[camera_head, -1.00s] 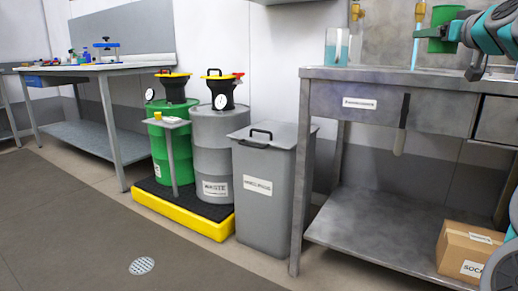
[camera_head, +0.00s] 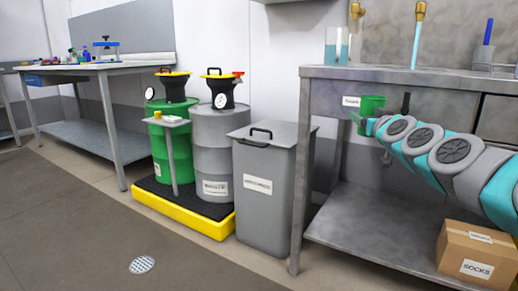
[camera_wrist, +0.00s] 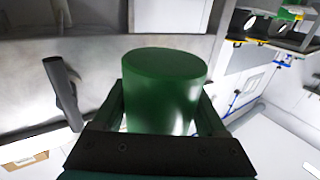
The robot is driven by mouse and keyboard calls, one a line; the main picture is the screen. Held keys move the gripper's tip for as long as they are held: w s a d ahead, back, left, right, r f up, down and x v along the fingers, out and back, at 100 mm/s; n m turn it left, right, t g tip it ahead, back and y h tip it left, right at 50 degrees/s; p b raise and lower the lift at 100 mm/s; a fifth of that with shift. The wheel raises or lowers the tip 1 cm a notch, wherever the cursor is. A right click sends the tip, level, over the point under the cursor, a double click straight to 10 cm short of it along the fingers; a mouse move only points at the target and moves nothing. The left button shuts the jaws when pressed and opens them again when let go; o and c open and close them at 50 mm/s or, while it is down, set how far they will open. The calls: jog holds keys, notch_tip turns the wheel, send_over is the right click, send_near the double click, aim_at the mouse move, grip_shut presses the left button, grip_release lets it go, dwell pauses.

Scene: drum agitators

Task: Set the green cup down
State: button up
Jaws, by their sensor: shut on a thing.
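The green cup (camera_head: 371,105) is held at the end of my arm, in front of the drawer face of the steel bench, below the bench top. In the wrist view the green cup (camera_wrist: 164,88) fills the middle, between the two fingers. My gripper (camera_head: 366,124) is shut on it, and the fingers (camera_wrist: 165,112) lie along both sides of the cup. Nothing supports the cup from below in the head view. The inside of the cup cannot be seen.
The steel bench (camera_head: 440,79) has a lower shelf (camera_head: 370,230) with a cardboard box (camera_head: 474,252). A glass beaker (camera_head: 337,46) stands on top. A grey lidded bin (camera_head: 266,190) is left of the bench. Two drums stand on a yellow pallet (camera_head: 183,212). Open floor lies in front.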

jog(key=w+a+f, duration=0.3)
jog(key=a+f, duration=0.4)
jog(key=f, duration=0.5)
jog(key=w+a+f, duration=0.4)
jog(key=a+f, duration=0.3)
jog(key=f, duration=0.6)
jog(key=s+r+m+h+p, duration=0.3)
jog(key=s+r+h+p, duration=0.2)
jog(key=s+r+p, duration=0.6)
jog(key=r+p, duration=0.1)
jog(key=p, duration=0.2)
jog(key=shift+s+r+g+p, duration=0.2)
jog(key=shift+s+g+p, duration=0.05)
jog(key=shift+g+p, duration=0.15)
